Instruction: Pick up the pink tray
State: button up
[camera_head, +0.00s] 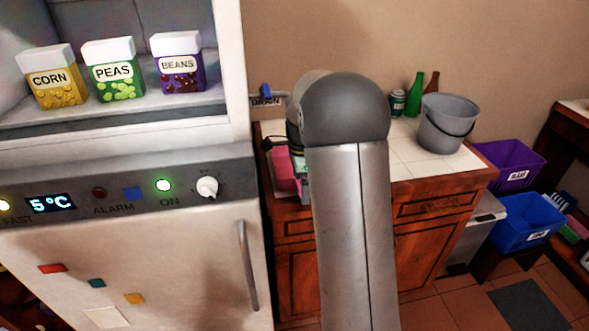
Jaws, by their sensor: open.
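The pink tray (284,170) shows as a pink patch at the left end of the wooden counter, just left of my arm. Most of it is hidden behind my arm. My gripper (277,146) is only partly in view past the left side of my arm, over the counter's left end. It is open, close to the pink tray in the picture. I cannot tell whether it touches the tray.
A white fridge (150,255) with an open upper compartment stands close on the left. The tiled counter (407,160) holds a grey bucket (448,124), a green bottle (415,96), a brown bottle and a can (397,103). Purple (508,166) and blue bins (527,222) stand right.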

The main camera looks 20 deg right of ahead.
jog(key=shift+f, duration=1.1)
jog(key=c, duration=1.3)
jog(key=shift+r, duration=0.1)
